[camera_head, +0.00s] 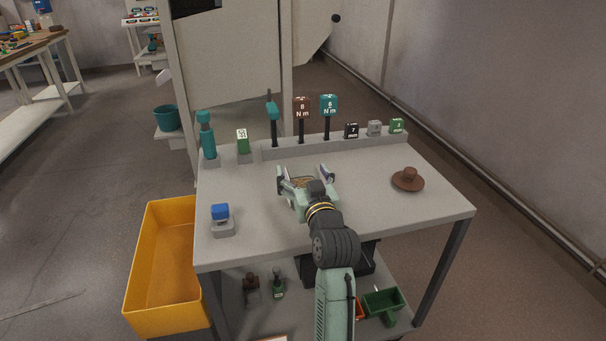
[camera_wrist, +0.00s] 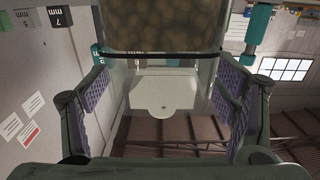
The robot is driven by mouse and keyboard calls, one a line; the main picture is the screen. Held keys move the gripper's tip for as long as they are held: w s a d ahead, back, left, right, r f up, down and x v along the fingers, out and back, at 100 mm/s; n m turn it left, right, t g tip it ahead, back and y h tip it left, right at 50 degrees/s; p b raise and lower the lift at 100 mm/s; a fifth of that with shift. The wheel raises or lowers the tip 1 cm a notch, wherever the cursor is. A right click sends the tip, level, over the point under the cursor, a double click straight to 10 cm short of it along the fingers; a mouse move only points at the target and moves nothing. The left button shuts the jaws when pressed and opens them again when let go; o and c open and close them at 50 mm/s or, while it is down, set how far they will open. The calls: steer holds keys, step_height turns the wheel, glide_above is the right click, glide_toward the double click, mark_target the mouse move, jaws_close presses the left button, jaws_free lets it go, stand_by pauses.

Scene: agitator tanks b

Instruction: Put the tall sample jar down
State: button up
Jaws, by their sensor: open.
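My gripper (camera_head: 303,175) is open, low over the grey table (camera_head: 370,215), with its fingers pointing to the back. A mottled brown thing (camera_head: 302,183), which looks like the tall sample jar, shows between the fingers, mostly hidden by the gripper. In the wrist view, its brown body (camera_wrist: 165,24) with a dark band fills the top middle, between and beyond the two purple-padded fingers. I cannot tell whether a finger touches it or whether its base rests on the table.
A brown round-knobbed disc (camera_head: 408,180) sits at right; a blue-topped block (camera_head: 221,217) at front left. A yellow bin (camera_head: 165,265) adjoins the left side.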

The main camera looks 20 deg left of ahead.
steer(key=shift+r, duration=0.15)
steer(key=b+v, duration=0.2)
steer(key=v, duration=1)
